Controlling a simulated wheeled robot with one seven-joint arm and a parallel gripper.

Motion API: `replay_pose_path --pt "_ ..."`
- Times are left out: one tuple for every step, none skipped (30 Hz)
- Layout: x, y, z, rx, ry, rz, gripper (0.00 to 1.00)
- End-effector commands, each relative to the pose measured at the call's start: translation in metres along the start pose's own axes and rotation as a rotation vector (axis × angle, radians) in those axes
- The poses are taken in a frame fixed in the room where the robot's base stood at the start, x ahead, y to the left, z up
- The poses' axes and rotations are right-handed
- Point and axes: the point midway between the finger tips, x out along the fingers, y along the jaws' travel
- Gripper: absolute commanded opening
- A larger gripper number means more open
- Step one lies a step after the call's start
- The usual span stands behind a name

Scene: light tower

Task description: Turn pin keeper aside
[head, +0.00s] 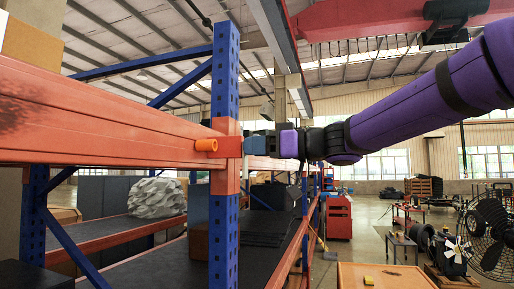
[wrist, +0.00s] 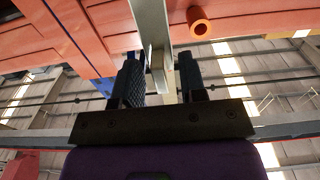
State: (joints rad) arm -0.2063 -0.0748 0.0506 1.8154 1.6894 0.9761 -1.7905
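An orange round pin (head: 206,145) sticks out of the orange beam, just left of the blue rack post. It shows as an orange ring in the wrist view (wrist: 199,25). Beside it, a long pale grey flat bar (wrist: 151,22), which looks like the pin keeper, runs down the wrist view between my fingers. My gripper (head: 258,145) is at the post's right side. In the wrist view, my gripper (wrist: 162,82) has its dark fingers apart on either side of the bar, with a gap visible at the right finger. Contact at the left finger is unclear.
The blue post (head: 224,80) and the orange beam (head: 110,115) stand close to my gripper. Lower shelves hold a wrapped grey bundle (head: 157,198) and dark boxes. An orange-topped table (head: 385,277) and a large fan (head: 488,232) stand to the right. Open floor lies between.

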Motion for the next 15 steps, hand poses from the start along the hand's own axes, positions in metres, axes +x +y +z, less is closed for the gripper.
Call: replay_pose_path --pt "0.000 0.000 0.000 0.000 0.000 0.000 0.38" --pt "0.000 0.000 0.000 0.000 0.000 0.000 0.38" --pt "-0.001 0.000 0.000 0.000 0.001 0.000 0.38" --pt "-0.002 0.000 -0.001 0.000 0.001 0.000 0.38" --pt "-0.004 0.000 -0.001 0.000 0.001 0.001 0.38" --pt "-0.007 0.000 -0.001 -0.001 0.001 0.001 0.38" --pt "-0.010 0.000 -0.001 -0.001 0.001 0.002 0.38" --pt "-0.014 0.001 -0.001 -0.001 0.001 0.003 0.38" --pt "-0.020 0.001 -0.001 0.000 0.001 0.003 0.38" --pt "-0.025 0.000 -0.001 0.000 0.001 0.003 0.38" --pt "-0.030 0.000 -0.001 0.000 0.001 0.003 0.38" --pt "-0.038 0.001 -0.001 -0.001 0.001 0.004 0.38" --pt "-0.044 0.001 -0.001 -0.001 0.001 0.003 0.38" --pt "-0.050 0.001 -0.001 -0.001 0.000 0.004 0.38" --pt "-0.058 0.000 0.000 -0.001 0.001 0.003 0.38"
